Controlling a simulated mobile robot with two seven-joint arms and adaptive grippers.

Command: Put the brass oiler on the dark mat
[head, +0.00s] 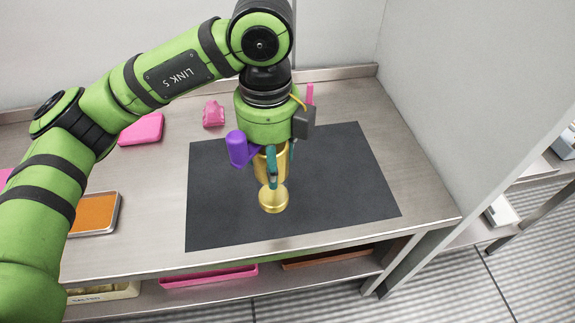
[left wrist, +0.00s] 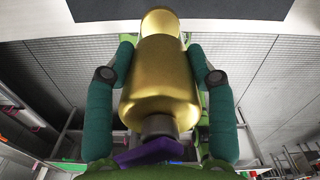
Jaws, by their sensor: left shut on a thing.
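My left gripper (head: 272,165) points down and is shut on the brass oiler (head: 273,198), a gold body with a round foot. In the left wrist view the oiler (left wrist: 160,85) sits between the two teal fingers. The dark mat (head: 345,180) lies flat on the bench; in the head view the oiler appears in front of it. I see no clear contact between them. A purple piece (head: 238,148) shows beside the gripper and near the palm in the left wrist view (left wrist: 148,152). My right gripper is not in view.
On the metal bench are an orange-topped tray (head: 95,214), a pink block (head: 142,129) and a small pink object (head: 213,113). A grey wall (head: 460,90) stands at right. A pink tray (head: 210,276) lies on the shelf below. Most of the mat is bare.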

